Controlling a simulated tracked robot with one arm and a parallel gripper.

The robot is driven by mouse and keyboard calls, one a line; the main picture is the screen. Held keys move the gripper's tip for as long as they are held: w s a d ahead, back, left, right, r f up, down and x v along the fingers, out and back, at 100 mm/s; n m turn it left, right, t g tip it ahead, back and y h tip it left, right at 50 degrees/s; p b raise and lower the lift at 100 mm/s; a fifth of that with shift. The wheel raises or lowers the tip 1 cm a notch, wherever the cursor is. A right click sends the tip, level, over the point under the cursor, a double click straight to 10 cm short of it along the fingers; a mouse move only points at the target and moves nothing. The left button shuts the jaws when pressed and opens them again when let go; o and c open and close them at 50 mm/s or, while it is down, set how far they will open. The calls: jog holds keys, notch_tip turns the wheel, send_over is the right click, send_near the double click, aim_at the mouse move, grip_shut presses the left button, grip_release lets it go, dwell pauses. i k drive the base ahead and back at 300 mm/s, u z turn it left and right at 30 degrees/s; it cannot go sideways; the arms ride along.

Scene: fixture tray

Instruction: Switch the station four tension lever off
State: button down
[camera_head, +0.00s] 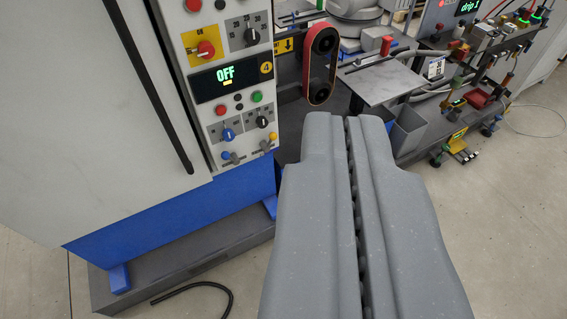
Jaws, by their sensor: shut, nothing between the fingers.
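A control panel (200,110) on a grey cabinet bears a round yellow badge (266,67) with a 4. Its display (231,78) reads OFF in green. At the panel's foot are a small blue-tipped lever (229,156) and a yellow-tipped one (268,145). I cannot read their labels or tell which is the tension lever. A red upright handle (386,45) stands beside the belt unit (321,62). My gripper (347,118) is shut and empty, in front of and below the belt unit, right of the panel and apart from it.
Red, blue and black knobs and small buttons crowd the panel. A metal plate (385,80) sticks out beyond my gripper, with a grey bin (407,130) below. Another bench with tools (490,55) is at the right. A black hose (195,288) lies on the floor.

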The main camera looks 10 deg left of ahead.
aim_at(265, 147)
jog(key=k, duration=0.8)
jog(key=z, duration=0.45)
jog(key=i, duration=1.75)
jog(key=u, duration=0.55)
jog(key=i, duration=0.45)
jog(key=u, duration=0.45)
